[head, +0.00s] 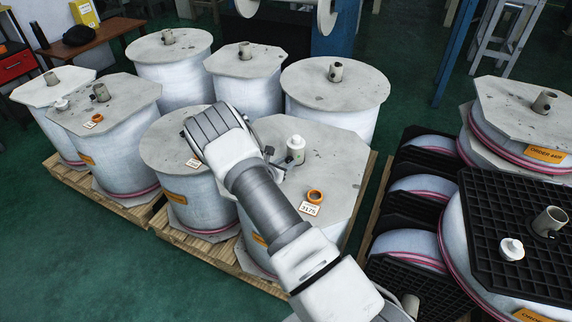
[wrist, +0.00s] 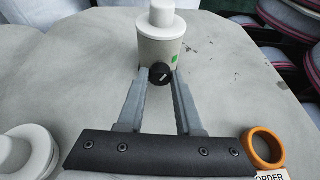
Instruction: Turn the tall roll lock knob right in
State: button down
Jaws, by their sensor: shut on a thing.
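The lock knob (wrist: 160,73) is small, round and black with a white line across its face. It sits on the side of a pale core (wrist: 160,50) that stands up from a roll's grey top board and carries a white plug (wrist: 162,14). A green mark shows on the core, right of the knob. My gripper (wrist: 160,78) is shut on the knob, one finger on each side. In the head view the core (head: 295,155) stands on the eight-sided board (head: 335,160) of the front roll. My arm hides part of that board, and the knob is not clear there.
An orange ring (head: 315,196) and an order tag (head: 310,209) lie on the same board; the ring also shows in the wrist view (wrist: 263,148). A white plug-like piece (wrist: 28,152) is close at lower left there. Other rolls (head: 335,90) stand close behind.

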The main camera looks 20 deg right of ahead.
jog(key=m+t+y+b, duration=0.1)
jog(key=m+b, duration=0.1)
jog(key=b, duration=0.1)
jog(key=shift+s+d+f, duration=0.1)
jog(key=shift+d+f, duration=0.05)
jog(key=shift+f, duration=0.05)
jog(key=m+b, duration=0.1)
jog(key=b, duration=0.1)
jog(key=m+t+y+b, duration=0.1)
jog(key=b, duration=0.2)
jog(key=shift+s+d+f+m+t, duration=0.1)
jog(key=shift+d+f+m+t, duration=0.05)
jog(key=shift+m+t, duration=0.2)
jog(key=m+b, duration=0.1)
jog(key=b, duration=0.2)
jog(key=m+t+y+b, duration=0.1)
jog(key=m+b, duration=0.1)
jog(key=shift+s+t+b, duration=0.1)
jog(key=shift+t+b, duration=0.15)
jog(key=shift+b, duration=0.15)
jog(key=shift+m+t+b, duration=0.3)
jog(key=shift+m+b, duration=0.15)
jog(key=shift+b, duration=0.55)
jog(key=shift+r, duration=0.2)
jog(key=c, duration=0.6)
grip_release()
